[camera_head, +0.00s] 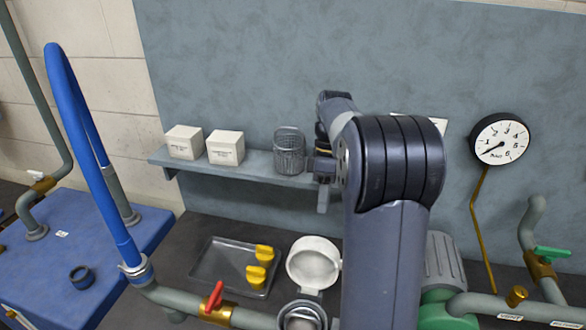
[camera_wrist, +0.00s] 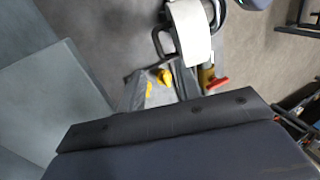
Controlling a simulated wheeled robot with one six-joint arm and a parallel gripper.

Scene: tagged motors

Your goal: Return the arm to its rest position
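My arm rises in front of the wall in the head view, bent at a large dark joint. Its end, with my gripper (camera_head: 323,178), is at the right part of the wall shelf (camera_head: 262,164), just right of a wire mesh cup (camera_head: 289,151). The joint and upper link partly hide this end, and I cannot make out two separate fingers. In the wrist view a broad dark part of my own body fills the bottom, and no fingertips show clearly. I see nothing held.
Two white boxes (camera_head: 184,142) (camera_head: 226,148) stand on the shelf. Below are a grey tray (camera_head: 210,268) with yellow-handled parts (camera_head: 257,278), a white round housing (camera_head: 314,262) and a red-handled valve (camera_head: 214,298). A gauge (camera_head: 499,139) is right, a blue hose (camera_head: 85,160) left.

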